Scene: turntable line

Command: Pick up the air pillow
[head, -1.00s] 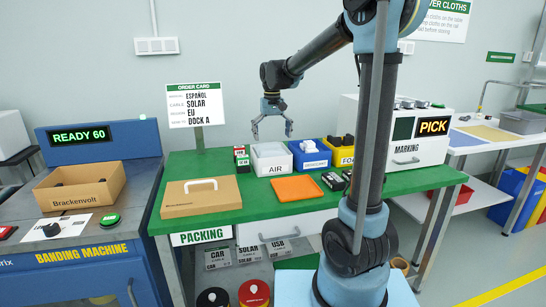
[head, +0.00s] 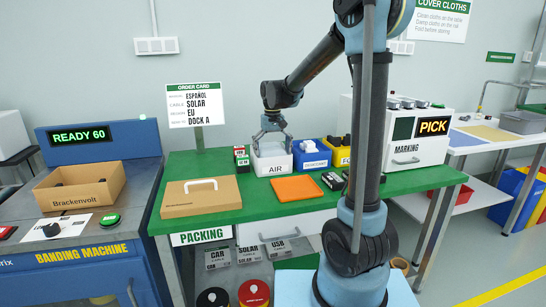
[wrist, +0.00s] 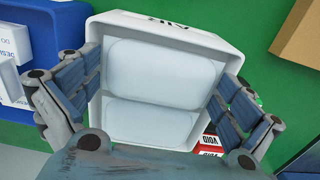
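The air pillows are pale, translucent cushions in the white bin marked AIR (head: 271,166) on the green packing table. In the wrist view one air pillow (wrist: 160,66) lies toward the labelled wall of the bin (wrist: 190,22), and a second pillow (wrist: 150,122) lies beside it. My gripper (head: 270,143) is at the top of the AIR bin, pointing down. In the wrist view my gripper (wrist: 158,95) is open, with its fingers spread on both sides of the pillows. I cannot tell whether the fingers touch a pillow.
A blue bin (head: 311,156) and a yellow bin (head: 340,154) stand right of the AIR bin. Small red and dark boxes (head: 241,158) stand left of it.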

